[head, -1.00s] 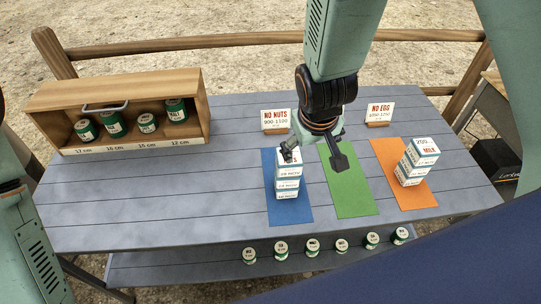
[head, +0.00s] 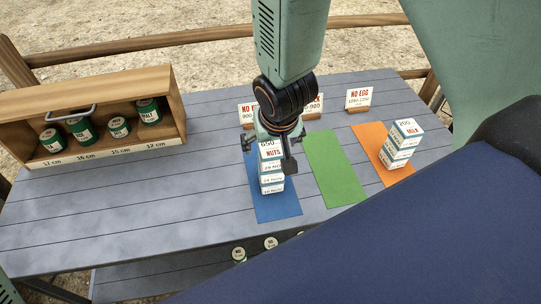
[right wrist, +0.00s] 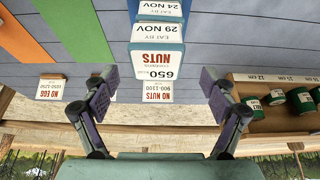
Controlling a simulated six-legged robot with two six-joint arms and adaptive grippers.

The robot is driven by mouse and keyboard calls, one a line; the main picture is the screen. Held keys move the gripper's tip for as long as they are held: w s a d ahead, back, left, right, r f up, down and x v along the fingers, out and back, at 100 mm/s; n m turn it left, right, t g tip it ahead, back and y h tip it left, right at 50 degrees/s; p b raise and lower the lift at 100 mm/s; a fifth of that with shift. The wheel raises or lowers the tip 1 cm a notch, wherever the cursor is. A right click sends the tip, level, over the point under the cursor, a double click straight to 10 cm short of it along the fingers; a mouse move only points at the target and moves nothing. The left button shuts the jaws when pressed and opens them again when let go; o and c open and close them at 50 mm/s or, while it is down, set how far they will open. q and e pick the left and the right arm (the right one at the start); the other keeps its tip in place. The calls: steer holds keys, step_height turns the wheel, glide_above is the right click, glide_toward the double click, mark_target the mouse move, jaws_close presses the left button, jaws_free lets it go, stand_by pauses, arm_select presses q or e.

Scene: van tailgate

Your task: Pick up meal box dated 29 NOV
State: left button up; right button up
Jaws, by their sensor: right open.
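A stack of white-and-teal meal boxes stands on the blue mat (head: 286,206). The top meal box (head: 270,151), marked 650 and NUTS, reads EAT BY 29 NOV on its side in the right wrist view (right wrist: 158,32). The box below it (right wrist: 160,8) reads 24 NOV there. My right gripper (head: 268,153) is open at the top of this stack, one finger on each side in the head view. In the right wrist view the open fingers (right wrist: 158,82) flank the top box's far edge, with gaps and no visible contact. My left gripper is out of view.
An empty green mat (head: 335,170) lies right of the stack. Another box stack (head: 401,145) stands on the orange mat (head: 371,140). Sign cards, including NO EGG (head: 359,98), stand behind. A wooden shelf (head: 100,95) with several green tins is at left.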

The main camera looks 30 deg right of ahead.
mark_target(272, 149)
steer(key=shift+d+f+b, duration=0.15)
steer(key=shift+f+b, duration=0.45)
steer(key=shift+f, duration=0.3)
steer(key=x, duration=0.3)
steer(key=shift+w+d+b, duration=0.15)
steer(key=shift+w+b, duration=0.05)
steer(key=shift+b, duration=0.15)
steer(key=shift+s+r, duration=0.1)
steer(key=shift+s, duration=0.05)
steer(key=shift+c, duration=0.9)
steer(key=c, duration=1.1)
steer(key=shift+c, duration=0.5)
step_height(272, 149, up, 9)
steer(key=p, duration=0.3)
steer(key=shift+r+p, duration=0.4)
